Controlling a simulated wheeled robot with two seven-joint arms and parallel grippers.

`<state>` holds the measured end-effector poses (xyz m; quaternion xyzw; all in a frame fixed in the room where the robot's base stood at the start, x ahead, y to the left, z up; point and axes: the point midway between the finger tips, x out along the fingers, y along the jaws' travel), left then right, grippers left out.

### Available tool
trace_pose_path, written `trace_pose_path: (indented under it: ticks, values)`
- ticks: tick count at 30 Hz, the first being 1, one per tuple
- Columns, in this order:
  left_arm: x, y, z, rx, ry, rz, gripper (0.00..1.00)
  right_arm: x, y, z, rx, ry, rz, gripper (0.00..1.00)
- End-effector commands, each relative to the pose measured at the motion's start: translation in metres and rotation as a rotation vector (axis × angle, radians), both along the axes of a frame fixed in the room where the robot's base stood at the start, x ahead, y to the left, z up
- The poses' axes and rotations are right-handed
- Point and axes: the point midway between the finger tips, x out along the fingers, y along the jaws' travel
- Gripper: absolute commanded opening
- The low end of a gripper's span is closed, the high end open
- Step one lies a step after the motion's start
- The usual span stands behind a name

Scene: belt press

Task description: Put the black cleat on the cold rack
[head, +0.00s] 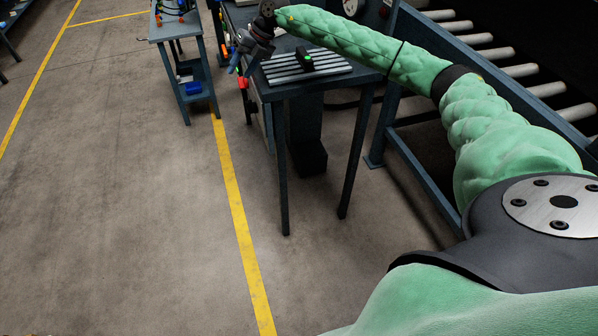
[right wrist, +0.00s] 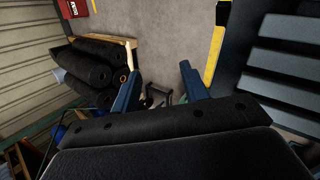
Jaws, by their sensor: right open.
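A grey slatted rack (head: 290,72), which looks like the cold rack, lies on the dark work table. A small black piece with a bright green spot (head: 306,58) rests on its slats; I cannot tell if it is the black cleat. My right gripper (head: 241,67) is beyond the table's left edge, left of the rack and apart from it. In the right wrist view my right gripper (right wrist: 160,85) has its two blue fingers wide apart with nothing held between them. Part of a dark slatted surface (right wrist: 285,95) shows at the right there. My left gripper is out of view.
A smaller blue-grey stand (head: 190,70) with a blue item stands behind at the left. A roller conveyor (head: 495,55) runs along the right. Black rolls (right wrist: 95,70) lie on a wooden pallet in the right wrist view. The floor left of the table is clear.

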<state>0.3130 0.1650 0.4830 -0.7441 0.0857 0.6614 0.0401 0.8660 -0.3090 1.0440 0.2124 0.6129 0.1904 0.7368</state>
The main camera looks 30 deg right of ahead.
Motion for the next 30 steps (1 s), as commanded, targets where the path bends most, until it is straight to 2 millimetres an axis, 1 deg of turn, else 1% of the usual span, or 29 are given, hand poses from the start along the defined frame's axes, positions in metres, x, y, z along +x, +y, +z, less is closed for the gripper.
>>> trace_pose_path:
  ticks: [1, 3, 5, 6, 9, 12, 15, 18, 21, 23, 26, 29, 30]
  values:
    - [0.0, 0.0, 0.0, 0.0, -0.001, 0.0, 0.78, -0.004, 0.029, -0.015, 0.083, -0.005, 0.013, 0.45]
    - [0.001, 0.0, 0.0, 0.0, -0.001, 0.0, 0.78, -0.008, 0.062, -0.028, 0.2, -0.019, 0.016, 0.45]
    - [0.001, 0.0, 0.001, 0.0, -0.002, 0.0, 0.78, -0.012, 0.089, -0.037, 0.301, -0.029, 0.009, 0.45]
    - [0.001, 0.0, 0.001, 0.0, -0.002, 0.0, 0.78, -0.015, 0.106, -0.043, 0.367, -0.033, 0.001, 0.45]
    - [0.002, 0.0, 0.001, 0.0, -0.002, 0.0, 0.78, -0.022, 0.143, -0.053, 0.531, -0.043, -0.037, 0.45]
    - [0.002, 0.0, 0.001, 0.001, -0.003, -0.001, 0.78, -0.029, 0.171, -0.064, 0.687, -0.046, -0.1, 0.45]
    - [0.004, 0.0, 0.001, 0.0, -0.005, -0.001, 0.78, -0.035, 0.192, -0.072, 0.835, -0.045, -0.183, 0.45]
    - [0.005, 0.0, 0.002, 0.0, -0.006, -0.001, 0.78, -0.04, 0.206, -0.084, 0.969, -0.038, -0.29, 0.45]
    - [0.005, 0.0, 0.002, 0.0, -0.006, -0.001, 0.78, -0.045, 0.214, -0.098, 1.092, -0.024, -0.418, 0.45]
    - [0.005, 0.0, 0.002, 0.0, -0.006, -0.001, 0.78, -0.047, 0.214, -0.109, 1.155, -0.012, -0.504, 0.45]
    - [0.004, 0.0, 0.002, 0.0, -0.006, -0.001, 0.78, -0.054, 0.212, -0.132, 1.246, 0.012, -0.662, 0.45]
    - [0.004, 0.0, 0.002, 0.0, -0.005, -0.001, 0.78, -0.062, 0.204, -0.159, 1.315, 0.042, -0.835, 0.45]
    - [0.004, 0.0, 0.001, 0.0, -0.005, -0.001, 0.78, -0.066, 0.2, -0.172, 1.338, 0.057, -0.908, 0.45]
